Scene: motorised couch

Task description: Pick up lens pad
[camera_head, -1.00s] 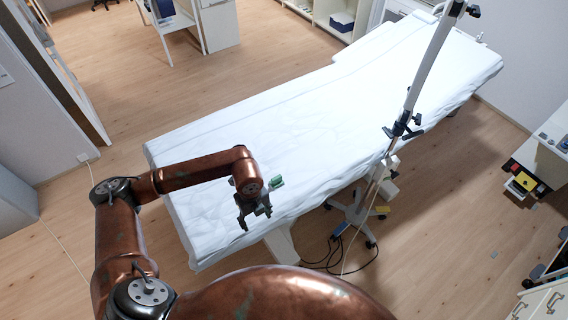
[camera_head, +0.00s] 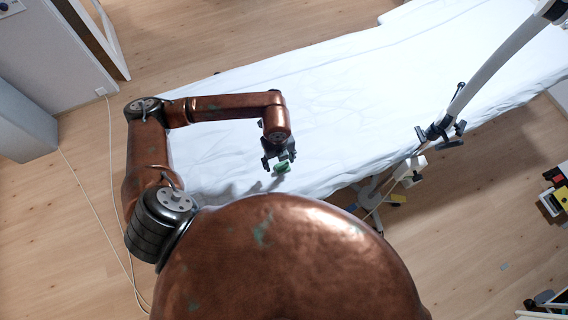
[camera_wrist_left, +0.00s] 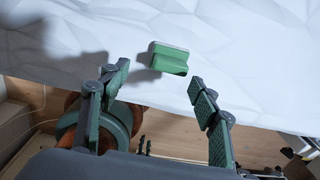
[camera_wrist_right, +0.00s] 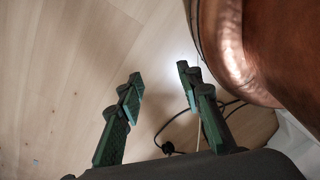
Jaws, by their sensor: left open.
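The lens pad (camera_head: 282,168) is a small green block with a pale top edge. It lies on the white couch sheet close to the near edge. It also shows in the left wrist view (camera_wrist_left: 169,58), beyond the fingertips and between their lines. My left gripper (camera_head: 279,162) hangs over the couch right by the pad. In the left wrist view its fingers (camera_wrist_left: 160,80) are spread wide with nothing between them. My right gripper shows only in the right wrist view (camera_wrist_right: 157,75); its fingers are apart and empty, over the wooden floor.
The couch (camera_head: 330,95) with its white sheet fills the middle. A wheeled stand with a slanted pole (camera_head: 475,85) is at the right near the couch's edge. Dark cables (camera_wrist_right: 170,145) lie on the floor below my right gripper. A drawer unit (camera_head: 553,200) is at the far right.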

